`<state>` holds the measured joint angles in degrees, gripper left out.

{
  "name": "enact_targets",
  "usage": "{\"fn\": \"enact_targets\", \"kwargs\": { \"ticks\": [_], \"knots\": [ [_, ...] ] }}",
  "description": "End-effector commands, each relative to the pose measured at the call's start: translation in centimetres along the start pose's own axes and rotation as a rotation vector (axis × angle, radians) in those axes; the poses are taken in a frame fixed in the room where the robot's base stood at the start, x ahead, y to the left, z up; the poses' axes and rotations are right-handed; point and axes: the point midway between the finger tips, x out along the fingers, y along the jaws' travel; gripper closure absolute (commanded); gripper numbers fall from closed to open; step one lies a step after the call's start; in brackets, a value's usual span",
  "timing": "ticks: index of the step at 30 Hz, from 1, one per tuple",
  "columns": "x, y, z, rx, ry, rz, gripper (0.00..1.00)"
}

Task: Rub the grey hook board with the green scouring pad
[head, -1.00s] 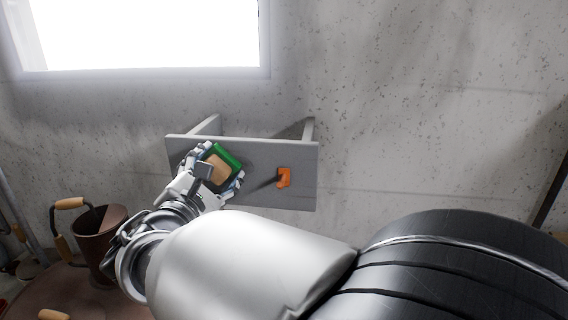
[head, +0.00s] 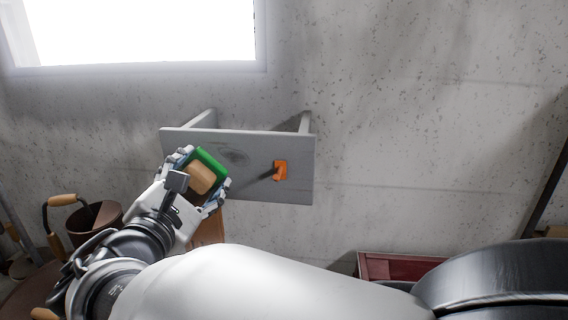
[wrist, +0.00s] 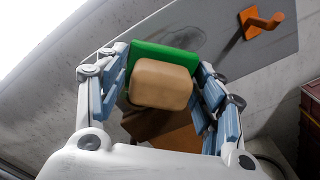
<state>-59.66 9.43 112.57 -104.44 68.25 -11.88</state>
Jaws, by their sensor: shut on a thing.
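The grey hook board (head: 252,184) stands out from the concrete wall on two side brackets, with an orange hook (head: 280,170) right of its middle. A dark round smudge shows on its face left of the hook, also in the wrist view on the board (wrist: 225,30). My gripper (head: 196,181) is shut on the green scouring pad (head: 212,162) by its tan block handle (wrist: 161,84). The pad's green side (wrist: 165,57) faces the board, near its lower left part. I cannot tell whether the pad touches the board.
A brown metal pot (head: 94,222) with wooden handles stands at the lower left. A dark red crate (head: 400,266) is at the lower right. A bright window (head: 135,32) is above left. The wall right of the board is bare.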

Motion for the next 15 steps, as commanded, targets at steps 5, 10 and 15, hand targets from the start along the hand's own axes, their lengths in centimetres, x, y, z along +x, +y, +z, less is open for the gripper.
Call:
{"fn": "enact_targets", "kwargs": {
  "ticks": [5,10,15],
  "knots": [
    [-0.1,0.0,0.0,0.0,-0.001,0.0,0.57],
    [-0.2,0.0,0.0,0.0,-0.001,0.0,0.57],
    [-1.2,0.0,0.0,0.002,0.0,0.001,0.57]
  ]
}}
